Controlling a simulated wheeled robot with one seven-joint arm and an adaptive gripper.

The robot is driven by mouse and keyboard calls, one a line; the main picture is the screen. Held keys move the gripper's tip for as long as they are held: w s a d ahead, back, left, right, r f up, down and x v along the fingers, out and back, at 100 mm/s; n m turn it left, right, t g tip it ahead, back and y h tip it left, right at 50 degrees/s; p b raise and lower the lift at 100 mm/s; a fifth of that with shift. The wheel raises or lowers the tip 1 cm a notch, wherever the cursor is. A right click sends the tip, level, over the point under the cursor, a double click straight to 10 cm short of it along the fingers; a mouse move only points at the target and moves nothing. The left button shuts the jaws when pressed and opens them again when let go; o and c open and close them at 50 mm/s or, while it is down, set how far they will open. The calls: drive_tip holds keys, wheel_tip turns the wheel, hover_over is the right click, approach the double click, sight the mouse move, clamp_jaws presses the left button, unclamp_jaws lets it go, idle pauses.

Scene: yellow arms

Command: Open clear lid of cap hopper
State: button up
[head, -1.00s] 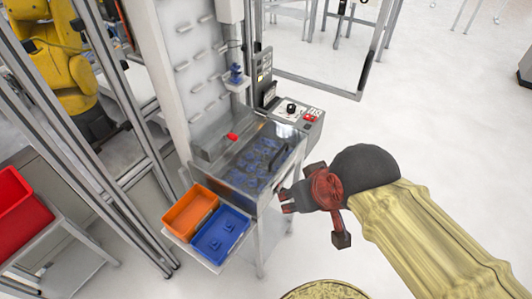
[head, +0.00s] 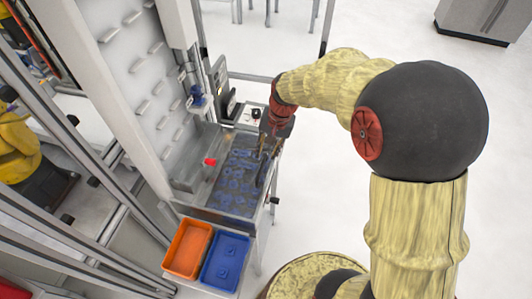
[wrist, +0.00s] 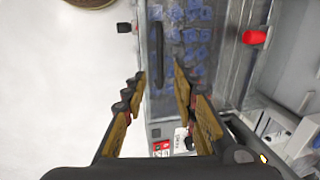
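The cap hopper (head: 222,208) stands in the middle of the head view with a clear flat lid (head: 238,178) on top. Blue caps show through the lid, which looks closed. A dark bar handle (wrist: 159,55) runs along the lid in the wrist view. My gripper (wrist: 160,83) is open with its two fingers apart, and the near end of the handle appears between the fingertips. I cannot tell whether they touch it. In the head view my gripper (head: 267,145) is over the hopper's far right part and partly covers the handle.
An orange bin (head: 188,250) and a blue bin (head: 226,262) sit at the hopper's near end. A red knob (head: 210,162) is on its left side. A control box (head: 251,115) stands behind. A metal frame (head: 75,185) is at left; the floor at right is open.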

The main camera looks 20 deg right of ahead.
sight(262, 166)
drive_tip(key=f, duration=0.2)
drive_tip(key=a+f+b, duration=0.1)
drive_tip(key=f, duration=0.4)
drive_tip(key=shift+w+a+f, duration=0.2)
drive_tip(key=shift+w+f, duration=0.05)
drive_tip(key=shift+w, duration=0.1)
drive_tip(key=shift+c, duration=1.1)
clamp_jaws()
